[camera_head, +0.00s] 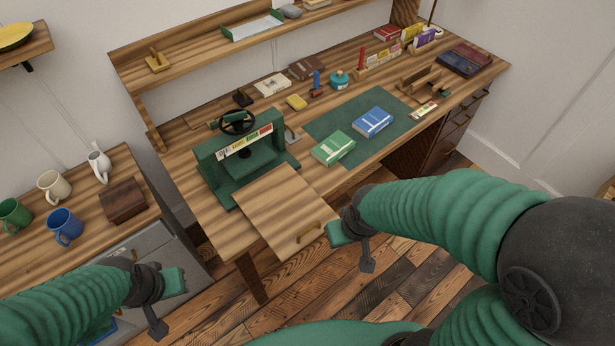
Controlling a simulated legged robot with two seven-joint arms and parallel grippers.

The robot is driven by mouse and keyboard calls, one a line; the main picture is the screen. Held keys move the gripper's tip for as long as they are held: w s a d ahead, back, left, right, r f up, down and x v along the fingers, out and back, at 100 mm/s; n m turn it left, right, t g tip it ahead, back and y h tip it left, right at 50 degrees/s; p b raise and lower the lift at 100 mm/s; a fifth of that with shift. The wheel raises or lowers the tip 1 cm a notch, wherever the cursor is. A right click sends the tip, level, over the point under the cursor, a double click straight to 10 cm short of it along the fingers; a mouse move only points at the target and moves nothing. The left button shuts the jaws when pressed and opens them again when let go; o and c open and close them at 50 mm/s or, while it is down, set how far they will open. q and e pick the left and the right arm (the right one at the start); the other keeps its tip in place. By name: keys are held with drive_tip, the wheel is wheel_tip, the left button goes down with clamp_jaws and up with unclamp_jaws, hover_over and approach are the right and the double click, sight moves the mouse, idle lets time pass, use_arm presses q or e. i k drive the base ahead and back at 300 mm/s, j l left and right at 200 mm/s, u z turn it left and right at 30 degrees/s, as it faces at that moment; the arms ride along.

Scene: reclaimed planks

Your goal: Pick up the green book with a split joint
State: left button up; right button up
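A green book (333,148) with white page edges lies flat on the front left part of a dark green mat (317,128) on the workbench. A split in its joint is too small to make out. A blue book (373,122) lies beside it to the right, a little apart. My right gripper (352,250) hangs in front of the bench, below the green book in the picture and clear of it. My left gripper (166,302) is at the lower left, far from the book. Neither gripper shows anything held; their finger openings are unclear.
A green press (240,157) with a black wheel stands left of the books. A wooden board (283,207) with a handle juts out in front of it. Several small tools and a teal pot (339,79) lie behind the mat. Mugs (65,226) stand on the left counter.

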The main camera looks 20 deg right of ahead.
sight(332, 149)
drive_tip(key=l+u, duration=0.1)
drive_tip(key=u, duration=0.35)
drive_tip(key=i+l+u, duration=0.2)
drive_tip(key=l+u, duration=0.2)
drive_tip(key=l, duration=0.55)
drive_tip(key=l+u, duration=0.4)
drive_tip(key=l, duration=2.35)
drive_tip(key=i, duration=0.05)
